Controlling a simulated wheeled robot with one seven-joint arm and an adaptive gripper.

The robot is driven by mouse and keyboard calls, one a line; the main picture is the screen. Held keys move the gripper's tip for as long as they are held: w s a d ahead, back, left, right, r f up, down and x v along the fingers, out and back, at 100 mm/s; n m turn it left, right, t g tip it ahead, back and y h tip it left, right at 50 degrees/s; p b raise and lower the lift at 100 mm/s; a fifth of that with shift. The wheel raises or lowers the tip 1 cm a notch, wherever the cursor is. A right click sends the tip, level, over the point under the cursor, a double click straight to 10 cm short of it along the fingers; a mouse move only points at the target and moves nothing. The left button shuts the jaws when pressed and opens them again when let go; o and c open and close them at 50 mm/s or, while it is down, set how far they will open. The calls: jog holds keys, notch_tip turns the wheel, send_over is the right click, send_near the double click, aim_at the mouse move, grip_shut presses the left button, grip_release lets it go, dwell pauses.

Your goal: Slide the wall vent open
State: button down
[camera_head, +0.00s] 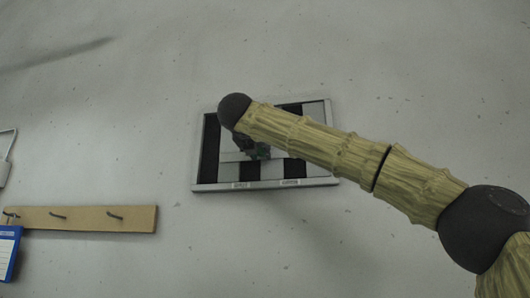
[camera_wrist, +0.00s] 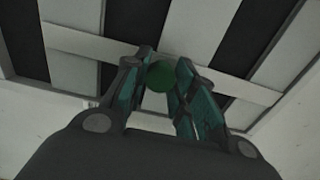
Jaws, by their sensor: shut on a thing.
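The wall vent (camera_head: 208,187) is a grey metal frame on the wall with alternating dark openings and light slats. It also shows in the wrist view, where a light cross bar (camera_wrist: 78,42) runs across the slats. A round green knob (camera_wrist: 160,76) sits at the bar between the fingers. My gripper (camera_wrist: 162,72) is shut on the green knob. In the head view my gripper (camera_head: 258,152) is at the lower middle of the vent, partly hidden by my arm. My arm also covers part of the vent's upper and right areas.
A wooden rail (camera_head: 85,218) with several hooks is on the wall at lower left. A blue-edged card (camera_head: 8,250) hangs at its left end. A grey metal object (camera_head: 5,165) is at the far left edge. The wall around the vent is otherwise bare.

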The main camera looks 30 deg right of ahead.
jog(key=c, duration=1.5)
grip_release()
jog(key=o, duration=0.4)
jog(key=shift+s+d, duration=0.2)
jog(key=shift+c, duration=0.2)
jog(key=shift+a, duration=0.2)
jog(key=shift+s+a, duration=0.1)
jog(key=shift+a, duration=0.05)
jog(key=v, duration=1.1)
jog(key=shift+s, duration=0.3)
